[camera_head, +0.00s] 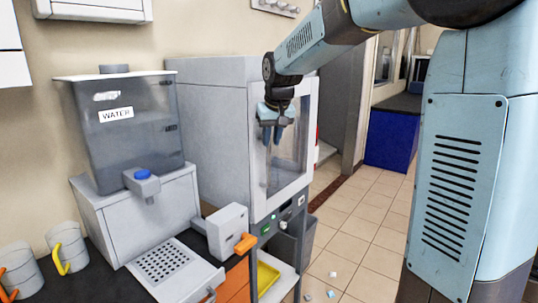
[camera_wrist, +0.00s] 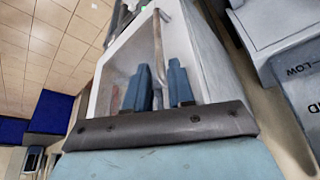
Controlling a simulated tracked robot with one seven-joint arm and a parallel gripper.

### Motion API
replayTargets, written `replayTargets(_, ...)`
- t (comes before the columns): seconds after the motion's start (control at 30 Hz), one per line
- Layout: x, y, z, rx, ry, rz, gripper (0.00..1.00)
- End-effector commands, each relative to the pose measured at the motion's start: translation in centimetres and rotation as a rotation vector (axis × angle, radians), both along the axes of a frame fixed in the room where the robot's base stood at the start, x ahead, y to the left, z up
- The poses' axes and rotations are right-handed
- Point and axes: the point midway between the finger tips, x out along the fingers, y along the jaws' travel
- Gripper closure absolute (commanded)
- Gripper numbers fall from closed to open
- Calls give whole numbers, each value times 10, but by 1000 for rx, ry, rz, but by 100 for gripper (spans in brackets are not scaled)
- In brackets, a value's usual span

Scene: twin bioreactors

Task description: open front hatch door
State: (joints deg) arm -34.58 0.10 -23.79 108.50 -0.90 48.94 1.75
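The grey cabinet (camera_head: 212,130) stands in the middle of the head view. Its front hatch door (camera_head: 292,160) has a pale frame and a clear window, and looks closed. In the wrist view the door frame (camera_wrist: 98,95) surrounds the window. A thin metal handle (camera_wrist: 158,42) runs down the door there. My gripper (camera_head: 275,122) is in front of the door's upper left part. In the wrist view my gripper (camera_wrist: 160,85) has its two blue fingers apart, with the handle's line passing between them. I cannot tell whether they touch it.
A water tank (camera_head: 125,135) on a grey dispenser stands left of the cabinet. Mugs (camera_head: 68,247) sit on the dark counter. A grey device with an orange handle (camera_head: 245,243) is below the cabinet's left side. Tiled floor (camera_head: 350,220) is free to the right, with small scraps at the front.

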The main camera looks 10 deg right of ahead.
Motion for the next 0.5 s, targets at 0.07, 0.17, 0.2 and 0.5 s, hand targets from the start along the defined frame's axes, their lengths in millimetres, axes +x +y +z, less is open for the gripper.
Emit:
replayTargets(0.07, 5, 1, -15, -3, 4, 0, 77)
replayTargets(0.17, 11, 2, -30, -1, 3, 0, 77)
replayTargets(0.2, 14, 2, -35, -1, 2, 0, 77)
replayTargets(0.5, 24, 4, -59, -1, 1, 0, 77)
